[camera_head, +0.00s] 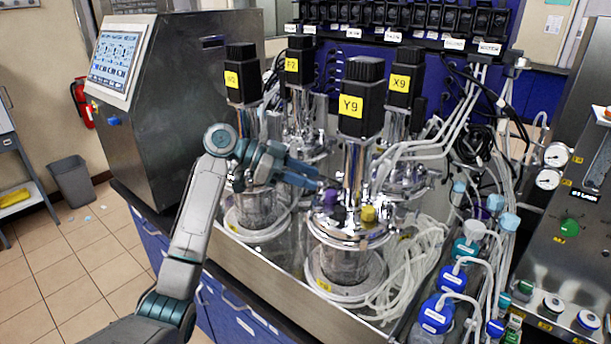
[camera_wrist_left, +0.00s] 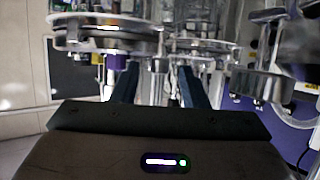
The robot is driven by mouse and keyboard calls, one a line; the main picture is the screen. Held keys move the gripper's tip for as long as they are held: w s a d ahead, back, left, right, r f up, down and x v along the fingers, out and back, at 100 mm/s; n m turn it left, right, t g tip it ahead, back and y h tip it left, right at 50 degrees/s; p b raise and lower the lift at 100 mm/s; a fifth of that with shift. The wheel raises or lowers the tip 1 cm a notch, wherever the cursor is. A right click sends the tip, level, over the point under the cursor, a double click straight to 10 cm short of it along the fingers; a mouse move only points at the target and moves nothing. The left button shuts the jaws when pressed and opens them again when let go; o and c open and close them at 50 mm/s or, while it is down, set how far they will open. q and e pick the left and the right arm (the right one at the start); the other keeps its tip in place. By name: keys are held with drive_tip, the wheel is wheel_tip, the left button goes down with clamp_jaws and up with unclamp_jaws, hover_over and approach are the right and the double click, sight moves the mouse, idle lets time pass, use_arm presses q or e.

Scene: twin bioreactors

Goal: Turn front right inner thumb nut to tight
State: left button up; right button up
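The front right bioreactor vessel (camera_head: 346,262) stands under the motor marked Y9 (camera_head: 362,97), with a shiny metal lid carrying a purple cap (camera_head: 330,197) and a yellow cap (camera_head: 369,213). My left gripper (camera_head: 318,178) reaches in from the left, its blue fingers at the left side of this vessel's lid. In the left wrist view the two fingers (camera_wrist_left: 160,88) stand apart, with metal fittings showing between and beyond them. I cannot make out the inner thumb nut or its position. Nothing is clearly held. My right gripper is not in view.
The front left vessel (camera_head: 256,208) stands below my left forearm, and two more vessels stand behind. Coiled pale tubing (camera_head: 412,262) lies right of the front right vessel. A control cabinet (camera_head: 165,95) stands at left. Blue-capped bottles (camera_head: 437,314) stand at lower right.

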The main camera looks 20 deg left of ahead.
use_arm(q)
drive_tip(key=b+v, duration=0.5)
drive_tip(key=v, duration=0.5)
drive_tip(key=shift+a+r, duration=0.15)
drive_tip(key=shift+a, duration=0.15)
